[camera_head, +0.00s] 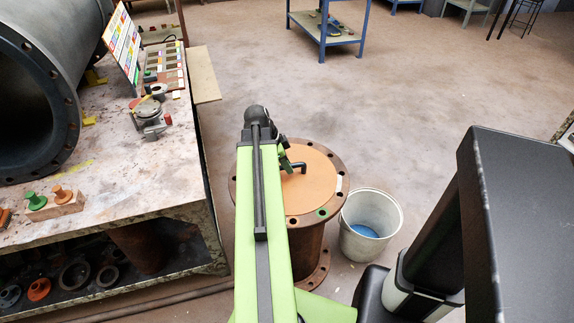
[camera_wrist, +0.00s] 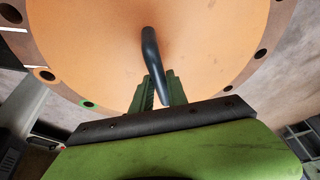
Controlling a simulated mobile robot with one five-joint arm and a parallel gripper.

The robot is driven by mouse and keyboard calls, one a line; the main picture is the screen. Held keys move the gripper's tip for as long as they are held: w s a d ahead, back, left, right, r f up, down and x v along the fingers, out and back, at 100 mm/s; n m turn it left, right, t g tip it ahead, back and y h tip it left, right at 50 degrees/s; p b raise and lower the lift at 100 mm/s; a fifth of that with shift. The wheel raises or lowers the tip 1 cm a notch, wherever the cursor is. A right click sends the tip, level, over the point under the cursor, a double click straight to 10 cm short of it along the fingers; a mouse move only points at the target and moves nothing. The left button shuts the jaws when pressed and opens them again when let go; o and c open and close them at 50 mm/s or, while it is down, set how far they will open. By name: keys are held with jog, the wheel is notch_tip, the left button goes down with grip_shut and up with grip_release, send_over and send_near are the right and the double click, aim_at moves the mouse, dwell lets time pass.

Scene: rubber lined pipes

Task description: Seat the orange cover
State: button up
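The orange cover (camera_head: 312,192) is a flat disc on top of a rusty upright flanged pipe (camera_head: 304,245). It lies inside the ring of bolt holes and fills most of the wrist view (camera_wrist: 215,45). A black bent handle (camera_head: 299,165) rises from it and also shows in the wrist view (camera_wrist: 150,50). My gripper (camera_head: 287,162) is at the handle, over the cover. In the wrist view its two green fingers (camera_wrist: 163,88) stand apart, with the handle's free end overlapping the gap between them. Whether they press on the handle is unclear. The cover's far left edge is behind my arm.
The flange has a green-ringed hole (camera_head: 321,212) and an orange-ringed hole (camera_wrist: 45,75). A white bucket (camera_head: 386,213) stands close right of the pipe. A workbench (camera_head: 140,190) with a large pipe (camera_head: 70,60) is at left.

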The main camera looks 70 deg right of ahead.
jog(key=o, duration=0.4)
jog(key=shift+o, duration=0.2)
jog(key=p+v, duration=1.6)
jog(key=v, duration=0.1)
jog(key=shift+r, duration=0.25)
jog(key=shift+w, duration=0.1)
